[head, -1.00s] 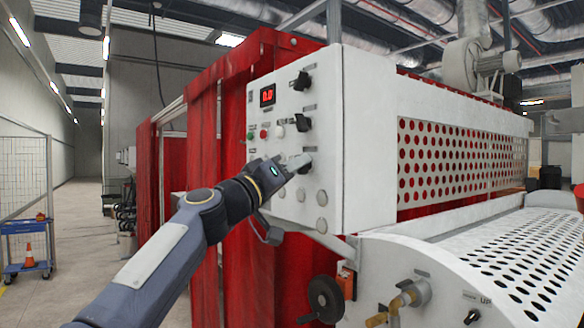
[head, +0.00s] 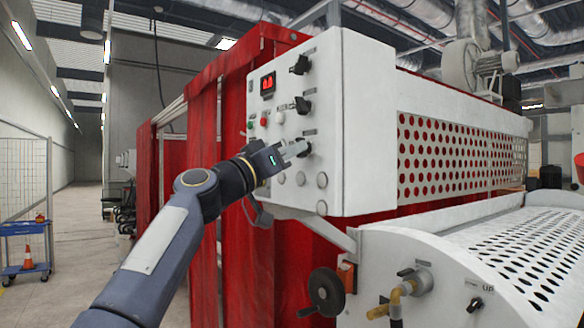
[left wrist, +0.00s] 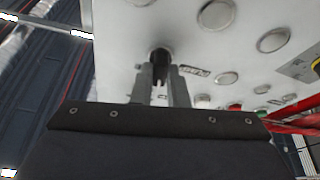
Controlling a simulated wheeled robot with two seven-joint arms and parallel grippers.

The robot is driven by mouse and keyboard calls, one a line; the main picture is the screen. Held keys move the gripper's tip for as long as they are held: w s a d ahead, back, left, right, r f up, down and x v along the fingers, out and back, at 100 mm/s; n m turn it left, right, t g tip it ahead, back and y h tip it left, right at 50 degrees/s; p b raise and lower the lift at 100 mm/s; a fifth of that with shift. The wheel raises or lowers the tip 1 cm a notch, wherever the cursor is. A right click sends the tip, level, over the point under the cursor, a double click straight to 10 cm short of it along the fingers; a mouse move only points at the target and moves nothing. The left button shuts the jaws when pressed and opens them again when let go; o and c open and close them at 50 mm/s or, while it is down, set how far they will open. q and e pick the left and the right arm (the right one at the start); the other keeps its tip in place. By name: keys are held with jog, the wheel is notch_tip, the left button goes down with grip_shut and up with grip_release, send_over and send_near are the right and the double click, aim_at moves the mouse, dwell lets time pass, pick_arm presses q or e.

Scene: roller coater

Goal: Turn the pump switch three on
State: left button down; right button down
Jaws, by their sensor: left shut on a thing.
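A white control panel (head: 363,130) carries a column of three black rotary switches: a top one (head: 300,65), a middle one (head: 302,105) and a lowest one (head: 306,147). Their labels are too small to read. My left gripper (head: 298,149) is at the lowest switch, its fingers shut on the knob and partly hiding it. In the left wrist view the black knob (left wrist: 160,56) shows at the fingertips (left wrist: 163,72), against the panel face. My right gripper is not in view.
A red display (head: 268,84), small buttons (head: 265,121) and round blank caps (head: 321,180) sit near the switches. A red curtain (head: 250,265) hangs behind the panel. A black handwheel (head: 326,291) and the perforated machine cover (head: 530,255) lie below and right.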

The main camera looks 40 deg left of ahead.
pick_arm(q)
jog(key=shift+a+r+m+g+h, duration=0.1)
jog(key=shift+m+g+h, duration=0.3)
jog(key=shift+m+h, duration=1.2)
jog(key=shift+a+f+m+g+h, duration=0.1)
jog(key=shift+m+g+h, duration=0.35)
jog(key=shift+m, duration=2.15)
jog(key=shift+a+r+m+g+h, duration=0.1)
jog(key=shift+m+g+h, duration=0.25)
jog(key=shift+m+h, duration=1.25)
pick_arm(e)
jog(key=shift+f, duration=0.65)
pick_arm(q)
jog(key=shift+m+y, duration=0.45)
jog(key=shift+m, duration=0.35)
jog(key=c, duration=1.4)
grip_release()
jog(key=shift+c, duration=0.2)
